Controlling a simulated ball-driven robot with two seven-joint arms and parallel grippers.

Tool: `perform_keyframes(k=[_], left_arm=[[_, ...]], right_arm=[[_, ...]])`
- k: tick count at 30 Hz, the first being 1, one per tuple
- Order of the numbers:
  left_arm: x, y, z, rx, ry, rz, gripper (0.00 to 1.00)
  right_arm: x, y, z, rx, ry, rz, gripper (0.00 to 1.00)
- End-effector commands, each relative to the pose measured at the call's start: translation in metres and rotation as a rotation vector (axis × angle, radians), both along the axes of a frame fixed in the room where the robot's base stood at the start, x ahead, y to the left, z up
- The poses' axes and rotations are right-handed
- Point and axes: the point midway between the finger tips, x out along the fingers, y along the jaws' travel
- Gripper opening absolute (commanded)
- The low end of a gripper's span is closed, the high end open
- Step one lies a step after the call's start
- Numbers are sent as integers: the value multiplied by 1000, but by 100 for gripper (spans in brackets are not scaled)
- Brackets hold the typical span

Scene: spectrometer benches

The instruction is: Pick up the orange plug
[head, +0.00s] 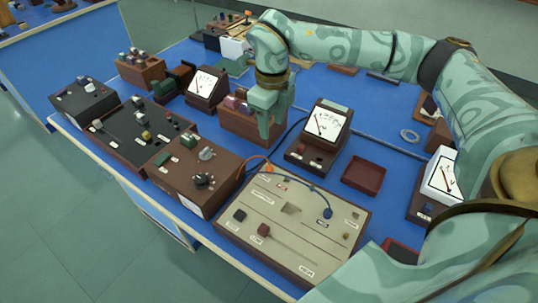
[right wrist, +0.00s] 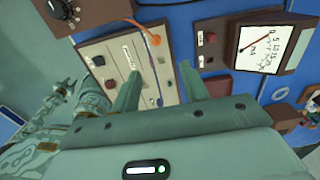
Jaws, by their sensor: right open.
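The orange plug (head: 269,168) sits at the upper left edge of the beige-topped board (head: 240,228), on the end of an orange cable. In the right wrist view the orange plug (right wrist: 155,40) lies beyond my fingertips, apart from them. My right gripper (head: 276,112) hangs above the bench near a brown box of knobs, up and back from the plug. In the right wrist view my right gripper (right wrist: 160,80) is open, with nothing between its fingers.
A blue plug (head: 327,212) stands on the board with a dark cable. A brown control box (head: 187,172) is left of the board. A meter (head: 320,130) and a dark red tray (head: 363,175) stand behind it. Some blue bench top beyond the tray is clear.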

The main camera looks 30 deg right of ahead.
Motion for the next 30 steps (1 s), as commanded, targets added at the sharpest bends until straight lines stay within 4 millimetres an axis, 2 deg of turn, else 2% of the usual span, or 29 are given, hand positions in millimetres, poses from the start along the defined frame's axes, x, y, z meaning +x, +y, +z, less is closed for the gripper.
perform_keyframes(k=[1, 3, 9, 19, 26, 30], left_arm=[[-8, 3, -6, 4, 14, -1, 36], [-15, 5, -11, 8, 27, -3, 36], [-21, 8, -22, 12, 40, -3, 36], [-11, 4, -29, 6, 24, 0, 36], [-17, 2, -42, 4, 37, 1, 36], [-17, 3, -43, 4, 39, 1, 36]], right_arm=[[-1, 0, -16, 0, 9, 0, 45], [-1, 1, -35, 1, 10, 0, 45], [-1, 1, -80, 2, 7, 0, 45], [-1, 3, -107, 2, 4, 0, 45], [-2, 7, -145, 1, 7, 1, 45], [-1, 7, -149, 1, 2, 1, 45]])
